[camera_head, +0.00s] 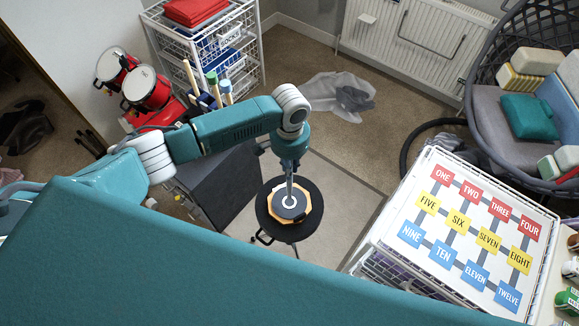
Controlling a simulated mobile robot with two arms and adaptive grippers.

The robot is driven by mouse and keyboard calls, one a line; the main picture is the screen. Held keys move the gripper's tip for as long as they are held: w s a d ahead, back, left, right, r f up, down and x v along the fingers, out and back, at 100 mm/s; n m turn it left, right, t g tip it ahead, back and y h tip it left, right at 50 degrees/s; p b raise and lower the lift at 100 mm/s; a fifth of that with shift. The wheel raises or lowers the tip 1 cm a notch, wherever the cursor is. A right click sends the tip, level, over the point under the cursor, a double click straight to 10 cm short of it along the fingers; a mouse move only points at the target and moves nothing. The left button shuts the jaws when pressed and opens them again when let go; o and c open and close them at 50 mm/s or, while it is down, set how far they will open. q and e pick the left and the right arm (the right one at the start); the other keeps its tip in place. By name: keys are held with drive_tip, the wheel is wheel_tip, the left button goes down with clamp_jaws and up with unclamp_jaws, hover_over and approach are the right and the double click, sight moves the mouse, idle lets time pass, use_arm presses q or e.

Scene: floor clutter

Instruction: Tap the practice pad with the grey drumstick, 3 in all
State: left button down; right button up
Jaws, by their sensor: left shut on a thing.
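The practice pad (301,214) is a dark round pad on a wood-coloured many-sided base, lying on a round black stand top (264,213) in the middle of the camera_head view. My left gripper (289,171) is above it, pointing down and shut on the grey drumstick (290,189). The drumstick points down to a pale spot near the pad's middle. I cannot tell whether its tip touches the pad or hovers just above it. My right gripper is not in view.
Red drums (147,88) and a holder with upright sticks (212,82) stand to the left, near a white wire rack (252,62). A cart with a number-word board (462,215) is at right. A grey cloth (352,98) lies on the open carpet behind.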

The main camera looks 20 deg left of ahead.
use_arm(q)
wheel_tip(320, 180, down, 4)
drive_tip(key=shift+r+b, duration=0.2)
drive_tip(key=shift+b, duration=0.5)
wheel_tip(320, 180, up, 4)
drive_tip(key=p, duration=0.4)
drive_tip(key=shift+f, duration=0.2)
